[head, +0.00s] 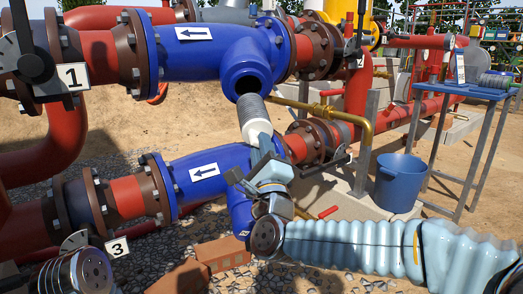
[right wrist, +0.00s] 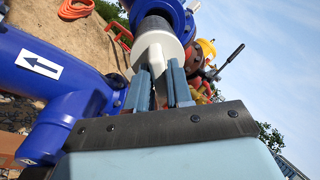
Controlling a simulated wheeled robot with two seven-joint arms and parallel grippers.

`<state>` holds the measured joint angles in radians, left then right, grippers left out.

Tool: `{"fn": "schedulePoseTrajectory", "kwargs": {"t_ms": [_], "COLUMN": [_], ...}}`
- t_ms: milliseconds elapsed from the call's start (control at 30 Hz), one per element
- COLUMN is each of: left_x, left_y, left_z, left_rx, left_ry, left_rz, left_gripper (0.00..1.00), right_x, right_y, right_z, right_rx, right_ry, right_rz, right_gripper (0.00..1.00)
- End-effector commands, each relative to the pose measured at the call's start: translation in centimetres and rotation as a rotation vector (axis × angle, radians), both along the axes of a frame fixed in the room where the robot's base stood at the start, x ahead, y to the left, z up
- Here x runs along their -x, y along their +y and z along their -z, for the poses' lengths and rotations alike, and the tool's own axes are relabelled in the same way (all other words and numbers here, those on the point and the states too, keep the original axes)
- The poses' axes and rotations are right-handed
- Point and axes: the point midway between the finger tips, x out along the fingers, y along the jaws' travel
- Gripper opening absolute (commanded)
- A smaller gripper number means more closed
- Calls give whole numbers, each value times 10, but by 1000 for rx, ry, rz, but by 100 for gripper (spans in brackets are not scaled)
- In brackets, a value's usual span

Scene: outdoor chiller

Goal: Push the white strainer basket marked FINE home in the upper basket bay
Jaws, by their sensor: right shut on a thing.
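The strainer basket (head: 257,127) has a grey mesh body and a white end; no FINE marking is legible. It hangs tilted below the open mouth of the upper blue basket bay (head: 243,75), mesh end up. The mesh reaches the mouth; I cannot tell how far inside it is. My right gripper (head: 261,148) is below, shut on the white lower end. In the right wrist view the white end (right wrist: 157,48) sits at the fingertips (right wrist: 160,72), with the blue bay (right wrist: 176,12) beyond. My left gripper is not in view; only part of my left arm shows at bottom left.
A lower blue strainer body (head: 208,172) lies just left of my right gripper. A yellow pipe (head: 335,112) runs to the right of the basket. A blue bucket (head: 399,184) and a blue table (head: 470,90) stand at right. Bricks (head: 222,254) lie on the gravel below.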

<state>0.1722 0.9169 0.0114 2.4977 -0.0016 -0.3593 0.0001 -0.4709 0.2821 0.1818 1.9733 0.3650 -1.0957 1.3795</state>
Motion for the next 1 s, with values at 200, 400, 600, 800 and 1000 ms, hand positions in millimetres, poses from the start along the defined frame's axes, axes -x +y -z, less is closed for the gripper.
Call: {"fn": "schedulePoseTrajectory", "kwargs": {"t_ms": [200, 400, 600, 800, 1000], "left_x": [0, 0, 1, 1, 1], "left_y": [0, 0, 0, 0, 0], "left_z": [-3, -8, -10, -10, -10], "left_rx": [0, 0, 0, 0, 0], "left_ry": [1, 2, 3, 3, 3], "left_rz": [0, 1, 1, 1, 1], "left_gripper": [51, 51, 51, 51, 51], "right_x": [-14, -38, -50, -52, -51], "right_y": [2, 6, 8, 8, 8], "right_z": [-7, -17, -21, -22, -22], "right_rx": [-18, -17, -15, -15, -16], "right_ry": [-43, -42, -43, -43, -43], "right_rz": [24, 24, 23, 23, 23], "right_gripper": [0, 0, 0, 0, 0]}}
